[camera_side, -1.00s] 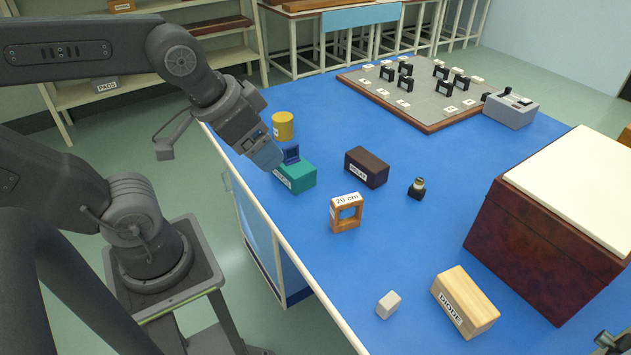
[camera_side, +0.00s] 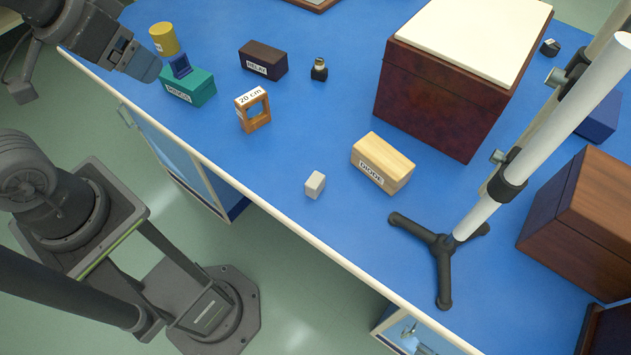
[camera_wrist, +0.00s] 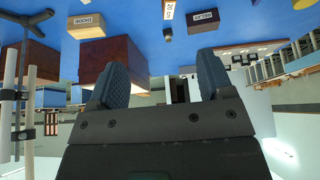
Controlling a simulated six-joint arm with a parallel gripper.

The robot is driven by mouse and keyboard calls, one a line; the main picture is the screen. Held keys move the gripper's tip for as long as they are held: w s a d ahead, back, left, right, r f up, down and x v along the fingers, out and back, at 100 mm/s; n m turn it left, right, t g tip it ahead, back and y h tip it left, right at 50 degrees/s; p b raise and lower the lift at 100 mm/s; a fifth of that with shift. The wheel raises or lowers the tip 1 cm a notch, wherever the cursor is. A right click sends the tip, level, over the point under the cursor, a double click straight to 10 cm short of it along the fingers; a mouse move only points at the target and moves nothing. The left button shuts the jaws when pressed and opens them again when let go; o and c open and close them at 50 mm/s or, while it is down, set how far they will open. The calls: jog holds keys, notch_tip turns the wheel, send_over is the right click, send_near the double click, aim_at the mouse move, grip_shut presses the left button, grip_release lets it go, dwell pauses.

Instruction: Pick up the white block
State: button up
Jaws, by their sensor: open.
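The small white block (camera_side: 315,184) stands on the blue bench top near its front edge, left of the wooden DIODE box (camera_side: 383,163). I cannot make the white block out in the wrist view. My gripper (camera_side: 151,70) is at the upper left in the side view, close to the teal box and well away from the block. In the wrist view the two fingers of my gripper (camera_wrist: 164,78) are spread, with nothing between them.
A wooden frame (camera_side: 254,115), RELAY box (camera_side: 264,60), large chest (camera_side: 430,105) and tripod stand (camera_side: 445,250) also stand here. Bare bench surrounds the white block.

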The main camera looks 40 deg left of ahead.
jog(key=shift+c, duration=0.2)
jog(key=n+g, duration=0.6)
jog(key=n, duration=1.3)
send_over(313, 178)
notch_tip(313, 178, down, 15)
notch_tip(313, 178, down, 8)
jog(key=shift+w+a+f, duration=0.1)
jog(key=shift+f, duration=2.6)
jog(key=shift+c, duration=0.4)
jog(key=c, duration=0.9)
